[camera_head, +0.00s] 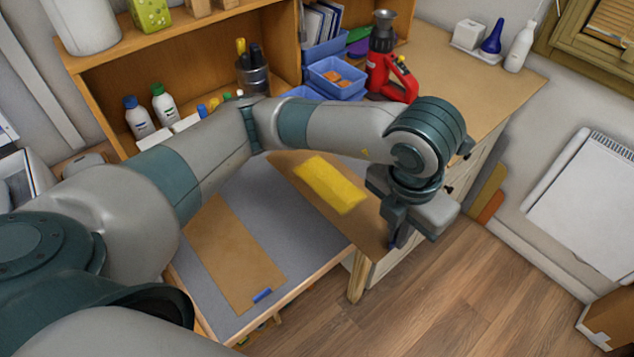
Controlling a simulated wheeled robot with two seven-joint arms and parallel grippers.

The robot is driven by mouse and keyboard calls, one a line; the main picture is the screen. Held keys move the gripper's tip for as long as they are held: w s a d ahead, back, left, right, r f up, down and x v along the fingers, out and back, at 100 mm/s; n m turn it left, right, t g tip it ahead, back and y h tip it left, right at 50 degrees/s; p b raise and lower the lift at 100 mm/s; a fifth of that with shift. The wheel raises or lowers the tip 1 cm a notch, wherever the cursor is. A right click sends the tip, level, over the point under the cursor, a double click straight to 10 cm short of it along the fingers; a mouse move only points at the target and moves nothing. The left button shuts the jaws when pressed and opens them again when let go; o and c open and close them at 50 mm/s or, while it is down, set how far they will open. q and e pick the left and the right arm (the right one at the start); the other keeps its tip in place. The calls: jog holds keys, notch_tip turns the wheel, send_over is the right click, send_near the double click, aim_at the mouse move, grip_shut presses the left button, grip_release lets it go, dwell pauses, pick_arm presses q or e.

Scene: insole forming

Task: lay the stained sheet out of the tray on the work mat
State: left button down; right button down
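A flat tan-brown sheet (232,250) lies on the grey surface (300,222) at lower centre, with a small blue piece (262,295) at its near end. I cannot tell whether it bears stains, or whether the grey surface is the work mat or a tray. My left gripper (396,237) points down just right of the yellow slab, over the right edge of the bench. My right gripper is out of view.
A wooden shelf (185,55) with bottles and a pen cup (252,75) stands behind. Blue bins (335,78) and a red machine (388,75) stand at the back right.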

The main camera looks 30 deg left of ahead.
aim_at(367, 198)
pick_arm(q)
jog(key=shift+a, duration=0.1)
jog(key=w+a+f+p, duration=0.1)
jog(key=w+a+f, duration=0.1)
jog(key=w+a+f+p, duration=0.1)
jog(key=w+a+f, duration=0.1)
jog(key=a, duration=0.1)
jog(key=w+a+f+p, duration=0.2)
jog(key=w+a, duration=0.1)
jog(key=shift+a+f, duration=0.15)
jog(key=shift+w+a+f, duration=0.25)
jog(key=shift+w+f, duration=0.05)
jog(key=shift+f, duration=0.05)
